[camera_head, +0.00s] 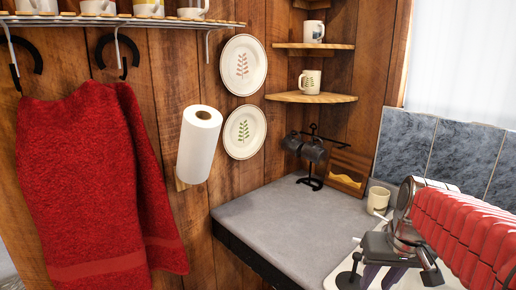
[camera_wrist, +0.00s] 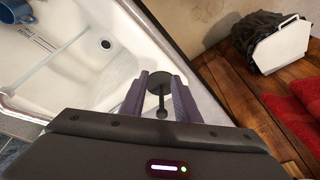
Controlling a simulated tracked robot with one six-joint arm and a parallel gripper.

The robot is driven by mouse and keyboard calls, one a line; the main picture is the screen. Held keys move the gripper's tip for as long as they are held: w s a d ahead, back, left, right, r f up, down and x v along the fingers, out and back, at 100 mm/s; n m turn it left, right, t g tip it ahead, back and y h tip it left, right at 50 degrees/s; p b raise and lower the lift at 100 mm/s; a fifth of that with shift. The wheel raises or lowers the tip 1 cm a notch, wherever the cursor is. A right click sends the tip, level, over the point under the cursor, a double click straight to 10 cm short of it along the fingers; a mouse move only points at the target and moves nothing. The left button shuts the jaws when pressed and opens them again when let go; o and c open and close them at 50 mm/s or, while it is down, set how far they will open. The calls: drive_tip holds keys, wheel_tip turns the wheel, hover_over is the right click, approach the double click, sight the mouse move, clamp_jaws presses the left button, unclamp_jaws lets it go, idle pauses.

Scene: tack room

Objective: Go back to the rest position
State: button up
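My gripper (camera_head: 378,276) is at the lower right of the head view, at the end of my red ribbed arm, over the pale sink area. In the wrist view my gripper (camera_wrist: 160,80) shows two purple-grey fingers standing apart. A dark round disc with a short stem and knob (camera_wrist: 160,87) shows in the gap between them. It looks like a fitting at the sink's edge, below the fingers, and I see no grip on it. The white sink (camera_wrist: 75,75) with its dark drain lies to the left of the fingers.
A grey counter (camera_head: 290,215) holds a black mug stand (camera_head: 312,165), a wooden box (camera_head: 348,172) and a cream mug (camera_head: 378,199). A paper towel roll (camera_head: 198,145) and red towel (camera_head: 95,185) hang left. A blue mug (camera_wrist: 14,12) and white bin (camera_wrist: 280,48) show below.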

drive_tip(key=s+a+n+t, duration=0.1)
drive_tip(key=s+a+t, duration=0.1)
drive_tip(key=s+a, duration=0.8)
drive_tip(key=shift+s+a+f+t, duration=0.25)
drive_tip(key=shift+s+t, duration=0.05)
drive_tip(key=shift+s, duration=1)
